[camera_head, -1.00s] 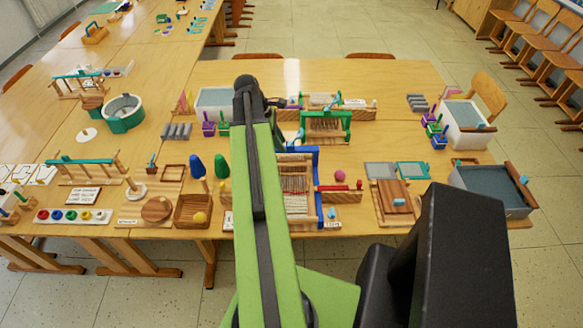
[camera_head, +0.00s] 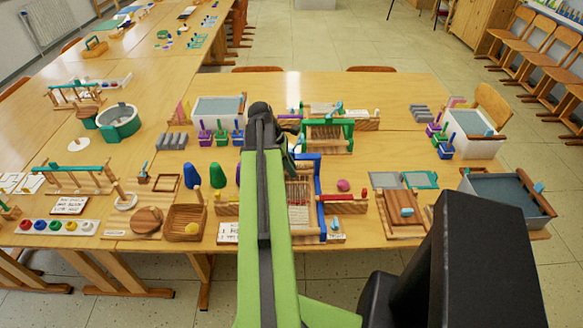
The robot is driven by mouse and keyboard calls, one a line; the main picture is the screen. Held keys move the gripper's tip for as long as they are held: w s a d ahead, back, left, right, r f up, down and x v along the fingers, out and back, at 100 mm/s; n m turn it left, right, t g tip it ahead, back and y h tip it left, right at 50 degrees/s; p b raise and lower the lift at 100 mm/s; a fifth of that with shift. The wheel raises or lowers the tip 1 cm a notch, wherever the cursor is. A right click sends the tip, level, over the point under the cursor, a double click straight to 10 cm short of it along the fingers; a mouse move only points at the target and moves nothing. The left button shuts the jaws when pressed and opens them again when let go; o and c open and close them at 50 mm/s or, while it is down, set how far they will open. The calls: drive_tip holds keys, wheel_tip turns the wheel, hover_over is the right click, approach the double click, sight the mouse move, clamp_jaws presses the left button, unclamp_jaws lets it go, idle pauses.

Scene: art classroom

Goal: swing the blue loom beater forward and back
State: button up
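The loom with the blue beater (camera_head: 320,195) stands on the near table, just right of my green arm. The beater's blue right post and part of its top bar show, with pale warp threads (camera_head: 300,195) beside the post. My arm covers the loom's left part. The dark end of my arm with my gripper (camera_head: 291,143) is around the far side of the loom, near the top bar. Its fingers are small and mostly hidden behind the arm, so I cannot tell whether they are open or touch the beater.
A loom with a green frame (camera_head: 328,132) stands just behind. A red-topped wooden piece (camera_head: 345,202) and a pink ball (camera_head: 343,185) are to the right. Grey-blue tubs stand at the right edge.

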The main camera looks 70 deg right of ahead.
clamp_jaws()
idle(1.0)
